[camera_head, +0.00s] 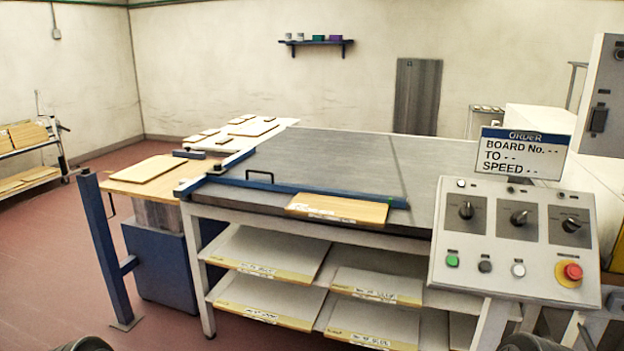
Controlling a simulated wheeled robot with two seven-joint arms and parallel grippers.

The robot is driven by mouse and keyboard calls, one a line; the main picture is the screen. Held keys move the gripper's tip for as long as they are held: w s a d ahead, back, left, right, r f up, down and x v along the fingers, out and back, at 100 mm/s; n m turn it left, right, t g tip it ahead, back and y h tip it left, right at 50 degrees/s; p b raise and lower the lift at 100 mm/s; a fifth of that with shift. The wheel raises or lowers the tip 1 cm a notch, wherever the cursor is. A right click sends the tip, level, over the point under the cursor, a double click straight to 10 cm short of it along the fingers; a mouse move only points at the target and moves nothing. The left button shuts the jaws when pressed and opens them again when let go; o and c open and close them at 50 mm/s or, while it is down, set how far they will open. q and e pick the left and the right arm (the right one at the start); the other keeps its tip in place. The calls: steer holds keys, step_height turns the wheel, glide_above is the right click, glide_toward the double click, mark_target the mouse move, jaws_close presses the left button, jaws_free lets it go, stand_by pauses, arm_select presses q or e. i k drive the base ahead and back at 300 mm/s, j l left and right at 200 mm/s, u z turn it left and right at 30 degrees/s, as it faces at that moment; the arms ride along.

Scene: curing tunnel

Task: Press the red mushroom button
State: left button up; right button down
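The red mushroom button (573,271) sits on a yellow base at the lower right corner of the sloped control panel (514,285). Nothing covers the button in the head view. The panel also has three black rotary knobs, a green button (452,261), a dark button (485,266) and a white button (518,270). Dark rounded parts at the bottom edge, at the left and below the panel, look like parts of my own arms. Neither gripper's fingers can be seen.
An order sign (524,153) stands above the panel. A grey-topped table (330,160) with a blue rail (300,188) and shelves of boards stands left of the panel. A blue post (105,245) stands further left. A grey cabinet (604,100) is at the right edge. Red floor at left is open.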

mark_target(575, 272)
steer(key=z, duration=1.45)
